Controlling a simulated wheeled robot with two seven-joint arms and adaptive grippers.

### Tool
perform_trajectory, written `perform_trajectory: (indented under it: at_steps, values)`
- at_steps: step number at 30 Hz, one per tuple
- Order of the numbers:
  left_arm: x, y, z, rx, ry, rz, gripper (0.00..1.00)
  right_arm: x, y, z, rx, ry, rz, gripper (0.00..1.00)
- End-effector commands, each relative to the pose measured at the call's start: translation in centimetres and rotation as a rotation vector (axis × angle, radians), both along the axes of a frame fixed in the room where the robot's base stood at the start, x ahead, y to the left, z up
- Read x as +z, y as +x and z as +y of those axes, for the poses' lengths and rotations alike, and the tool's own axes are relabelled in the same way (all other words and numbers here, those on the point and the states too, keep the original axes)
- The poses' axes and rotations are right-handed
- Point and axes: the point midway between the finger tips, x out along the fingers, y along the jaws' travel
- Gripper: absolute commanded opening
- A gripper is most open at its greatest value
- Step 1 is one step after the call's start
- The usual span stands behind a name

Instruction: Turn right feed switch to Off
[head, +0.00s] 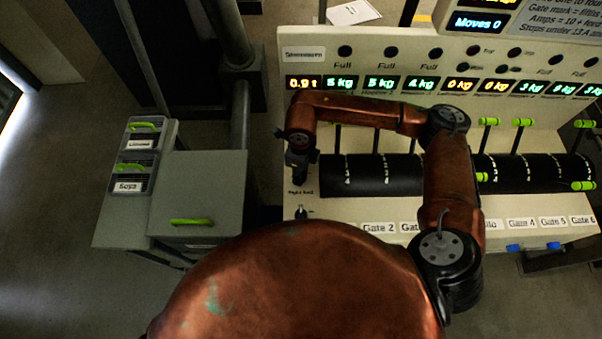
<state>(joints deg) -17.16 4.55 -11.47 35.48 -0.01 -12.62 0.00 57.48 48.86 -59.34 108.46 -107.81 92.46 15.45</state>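My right arm reaches across the console and bends down at its left end. Under the label a small dark switch or knob (301,212) sits on the pale panel, apart from the gripper in the picture. Its setting cannot be read. My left gripper is not in view.
Dark drums (380,174) and green-tipped levers (522,122) line the console, partly behind my arm. Lit readouts (380,83) run along its upper panel. A grey cabinet (200,185) with bins labelled Linseed and Soya (131,182) stands left. Floor is open at far left.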

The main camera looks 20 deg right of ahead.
Motion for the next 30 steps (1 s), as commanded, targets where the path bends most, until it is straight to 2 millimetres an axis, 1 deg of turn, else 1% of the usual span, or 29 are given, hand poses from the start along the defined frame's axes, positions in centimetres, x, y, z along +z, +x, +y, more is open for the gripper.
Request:
perform_trajectory:
  at_steps: [15,16,23,30]
  values:
    - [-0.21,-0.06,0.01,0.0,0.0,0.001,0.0,0.1,0.09,0.11,0.02,0.002,-0.003,0.04]
    - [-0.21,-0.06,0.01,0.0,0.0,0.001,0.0,0.1,0.09,0.11,0.02,0.002,-0.003,0.29]
    - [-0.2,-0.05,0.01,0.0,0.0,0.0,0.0,0.05,0.03,0.05,0.019,0.002,-0.001,0.45]
    - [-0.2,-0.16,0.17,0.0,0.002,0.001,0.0,0.04,0.0,0.02,0.019,0.001,-0.001,0.46]
